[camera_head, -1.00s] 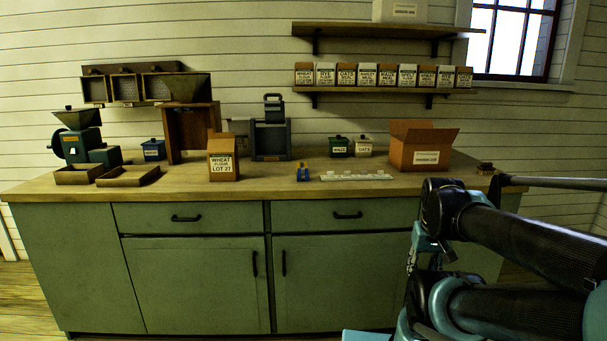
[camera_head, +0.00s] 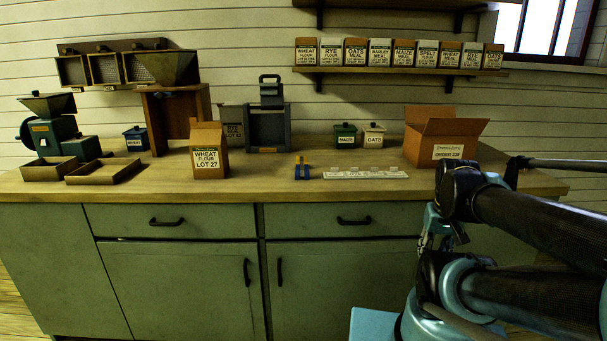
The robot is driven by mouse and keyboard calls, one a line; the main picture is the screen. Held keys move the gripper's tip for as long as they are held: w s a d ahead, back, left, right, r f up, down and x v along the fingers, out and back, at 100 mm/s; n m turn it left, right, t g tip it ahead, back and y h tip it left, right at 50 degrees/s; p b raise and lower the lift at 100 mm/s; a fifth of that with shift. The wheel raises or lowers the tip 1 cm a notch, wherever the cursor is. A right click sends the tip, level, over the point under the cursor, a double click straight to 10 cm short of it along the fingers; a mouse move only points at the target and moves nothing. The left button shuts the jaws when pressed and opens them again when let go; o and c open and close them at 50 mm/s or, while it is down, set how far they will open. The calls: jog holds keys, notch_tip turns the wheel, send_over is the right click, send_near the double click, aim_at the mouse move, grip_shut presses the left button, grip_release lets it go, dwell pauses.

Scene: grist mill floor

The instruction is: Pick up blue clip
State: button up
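A small blue clip (camera_head: 302,171) with a yellowish part stands on the wooden counter (camera_head: 270,186), near its front edge and left of a white strip. It is small in the head view, so its exact shape is hard to tell. My arm comes in from the right side of the picture, in front of the counter. My gripper's fingertips cannot be made out, so whether it is open or shut does not show. Nothing touches the clip.
A wheat flour box (camera_head: 209,153) stands left of the clip. The white label strip (camera_head: 365,174) and an open cardboard carton (camera_head: 443,139) lie to the right. Maize (camera_head: 345,137) and oats (camera_head: 373,136) tins stand behind. Counter around the clip is clear.

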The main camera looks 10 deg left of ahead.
jog(key=shift+o, duration=1.4)
jog(key=shift+r, duration=0.1)
jog(key=w+a+r+n+y, duration=0.1)
jog(key=w+a+r+n, duration=0.45)
jog(key=r, duration=0.35)
notch_tip(320, 180, up, 19)
jog(key=n+g+y, duration=0.3)
jog(key=n, duration=1.2)
send_over(302, 166)
jog(key=w+d, duration=0.2)
jog(key=d, duration=0.4)
jog(key=x, duration=1.6)
jog(key=shift+s+a+f, duration=0.15)
jog(key=shift+a+f, duration=0.1)
jog(key=shift+a, duration=0.05)
jog(key=c, duration=0.8)
